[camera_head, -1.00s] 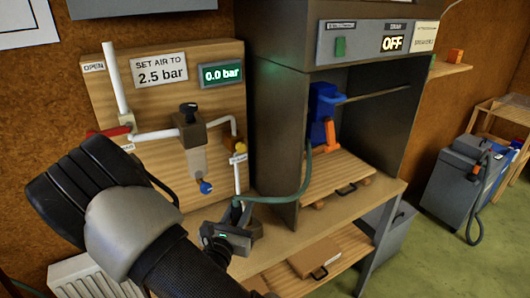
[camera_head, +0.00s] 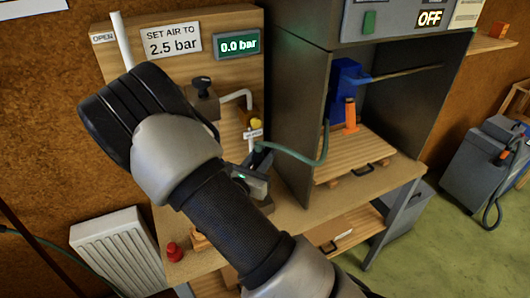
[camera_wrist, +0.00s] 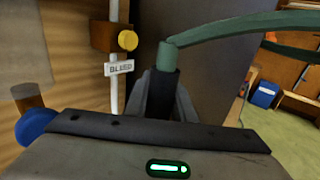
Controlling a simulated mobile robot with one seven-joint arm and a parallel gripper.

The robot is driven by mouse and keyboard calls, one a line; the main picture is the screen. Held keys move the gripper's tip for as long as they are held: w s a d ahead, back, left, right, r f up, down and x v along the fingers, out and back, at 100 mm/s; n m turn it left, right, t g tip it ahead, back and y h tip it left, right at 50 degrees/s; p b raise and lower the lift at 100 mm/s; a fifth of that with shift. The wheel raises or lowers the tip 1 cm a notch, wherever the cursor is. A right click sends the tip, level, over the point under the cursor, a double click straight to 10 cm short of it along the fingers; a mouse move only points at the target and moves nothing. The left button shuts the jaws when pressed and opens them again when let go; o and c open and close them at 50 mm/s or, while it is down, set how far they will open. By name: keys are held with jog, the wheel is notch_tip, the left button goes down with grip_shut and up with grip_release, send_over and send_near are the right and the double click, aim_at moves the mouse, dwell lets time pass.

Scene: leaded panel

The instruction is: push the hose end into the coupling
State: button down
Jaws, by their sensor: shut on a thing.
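The green hose (camera_head: 298,156) runs from the blast cabinet to my gripper (camera_head: 260,162). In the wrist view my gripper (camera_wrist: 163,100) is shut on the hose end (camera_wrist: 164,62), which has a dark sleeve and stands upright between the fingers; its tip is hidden. A white pipe (camera_wrist: 114,90) with a yellow knob (camera_wrist: 128,40) and a BLEED label (camera_wrist: 119,68) hangs just left of and beyond the fingers. The pipe's lower end is hidden behind my gripper. I cannot make out the coupling, and the hose end appears apart from the pipe.
A wooden board carries a regulator (camera_head: 202,98), a gauge reading 0.0 bar (camera_head: 237,43) and a 2.5 bar sign (camera_head: 172,41). A blue knob (camera_wrist: 37,127) is close at the left of my gripper. The dark cabinet wall (camera_head: 290,110) stands close at the right.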

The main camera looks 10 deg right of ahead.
jog(key=shift+f+b, duration=1.95)
jog(key=shift+f, duration=0.7)
jog(key=shift+f+b, duration=1.6)
jog(key=shift+f, duration=0.5)
jog(key=c, duration=1.4)
grip_release()
jog(key=b+v, duration=0.1)
jog(key=v, duration=1.6)
jog(key=shift+s, duration=0.2)
jog(key=shift+a+r, duration=0.1)
